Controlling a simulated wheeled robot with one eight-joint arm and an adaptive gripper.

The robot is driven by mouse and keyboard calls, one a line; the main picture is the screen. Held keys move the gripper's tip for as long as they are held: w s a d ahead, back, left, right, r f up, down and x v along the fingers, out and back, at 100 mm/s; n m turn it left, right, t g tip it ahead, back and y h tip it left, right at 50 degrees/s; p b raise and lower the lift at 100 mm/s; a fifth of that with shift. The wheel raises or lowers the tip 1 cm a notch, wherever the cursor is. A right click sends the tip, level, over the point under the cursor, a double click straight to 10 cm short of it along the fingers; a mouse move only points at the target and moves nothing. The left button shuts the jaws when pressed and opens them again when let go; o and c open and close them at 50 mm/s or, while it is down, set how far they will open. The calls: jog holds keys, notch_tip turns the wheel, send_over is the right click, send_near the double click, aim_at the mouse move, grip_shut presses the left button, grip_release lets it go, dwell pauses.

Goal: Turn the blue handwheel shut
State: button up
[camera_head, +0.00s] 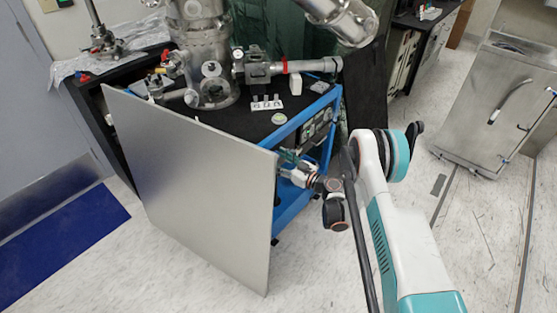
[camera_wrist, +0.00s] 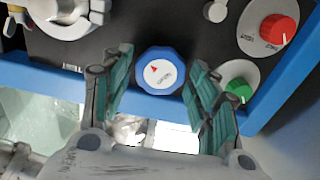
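The blue handwheel (camera_wrist: 160,70) is a round scalloped knob with a white face and a red triangle mark. It is mounted on a dark panel (camera_wrist: 120,22) in the wrist view. My gripper (camera_wrist: 157,80) is open, with one teal-padded finger on each side of the handwheel in the picture. Gaps show between the fingers and the knob, and I cannot tell the depth between them. In the head view my gripper (camera_head: 289,163) is at the blue-framed cart's front side, and I cannot make out the handwheel there.
A red knob (camera_wrist: 278,29) and a green knob (camera_wrist: 238,90) are right of the handwheel. A large grey panel (camera_head: 190,180) stands left of my arm, close to the gripper. Metal vacuum parts (camera_head: 205,70) sit on the cart top. Open floor lies to the right.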

jog(key=c, duration=0.5)
jog(key=shift+m, duration=0.5)
jog(key=n, duration=2.6)
jog(key=shift+s+f, duration=0.1)
jog(key=shift+f, duration=0.1)
dwell(1.3)
dwell(0.5)
